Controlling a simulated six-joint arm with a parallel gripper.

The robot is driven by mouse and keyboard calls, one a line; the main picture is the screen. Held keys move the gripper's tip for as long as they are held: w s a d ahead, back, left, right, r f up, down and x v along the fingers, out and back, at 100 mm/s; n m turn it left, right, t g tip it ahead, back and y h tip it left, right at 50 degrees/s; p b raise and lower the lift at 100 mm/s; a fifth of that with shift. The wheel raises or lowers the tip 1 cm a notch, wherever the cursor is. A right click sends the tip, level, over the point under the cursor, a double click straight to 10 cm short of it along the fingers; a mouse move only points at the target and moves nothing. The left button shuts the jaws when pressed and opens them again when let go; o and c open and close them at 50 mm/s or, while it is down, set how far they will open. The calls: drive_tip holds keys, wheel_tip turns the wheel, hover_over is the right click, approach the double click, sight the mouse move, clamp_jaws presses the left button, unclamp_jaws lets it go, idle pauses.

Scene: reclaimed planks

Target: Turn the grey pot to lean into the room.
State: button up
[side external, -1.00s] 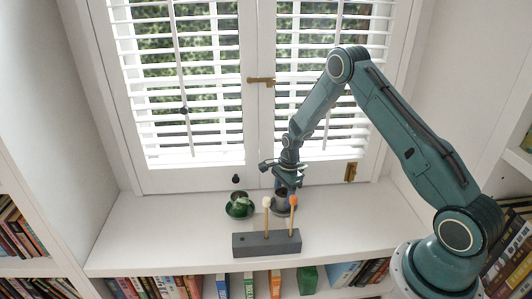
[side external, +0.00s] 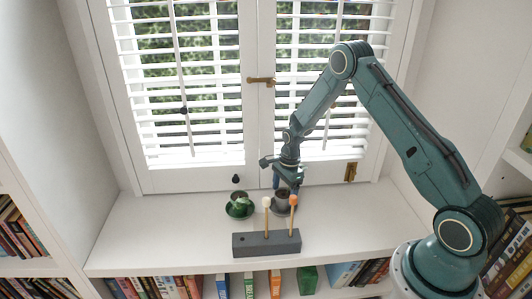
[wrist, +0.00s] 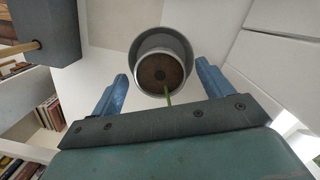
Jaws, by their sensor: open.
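The grey pot (side external: 281,201) stands on the white sill, partly hidden by my gripper and a stick in the side view. In the wrist view the grey pot (wrist: 143,80) shows from above with brown soil. A thin green stem (wrist: 168,98) leans from the soil toward the bottom of that picture. A grey ring around the pot looks like its saucer (wrist: 178,38). My gripper (side external: 286,184) is just above the pot. Its blue fingers are open, one on each side of the pot in the wrist view (wrist: 162,70), with visible gaps.
A green pot (side external: 239,202) with a plant stands on a green saucer to the left. A grey block (side external: 267,244) in front holds two upright sticks, tipped cream (side external: 266,202) and orange (side external: 293,200). Shuttered windows (side external: 215,100) stand behind. The sill's left part is clear.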

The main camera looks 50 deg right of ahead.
wheel_tip(320, 180, up, 12)
drive_tip(key=d, duration=0.1)
drive_tip(key=shift+s+d+r, duration=0.2)
drive_tip(key=shift+s, duration=0.05)
wheel_tip(320, 180, up, 11)
drive_tip(key=n+t, duration=0.1)
drive_tip(key=n, duration=0.4)
hover_over(288, 193)
drive_tip(key=s+a, duration=0.3)
drive_tip(key=a, duration=0.2)
drive_tip(key=s+a+r+n+t+h, duration=0.1)
drive_tip(key=s+a+r+n, duration=0.45)
drive_tip(key=s+r, duration=0.25)
drive_tip(key=s+a+r+n+t, duration=0.1)
drive_tip(key=s+a+r+n, duration=0.1)
drive_tip(key=s+n, duration=0.3)
drive_tip(key=s+a+r+n+t, duration=0.2)
drive_tip(key=s+n, duration=0.3)
drive_tip(key=s, duration=0.6)
drive_tip(key=shift+s+a+r+n, duration=0.2)
drive_tip(key=shift+a+r+n, duration=0.05)
drive_tip(key=shift+r+n, duration=0.15)
drive_tip(key=shift+s+f+n, duration=0.15)
drive_tip(key=shift+s+n, duration=0.2)
drive_tip(key=shift+s, duration=0.2)
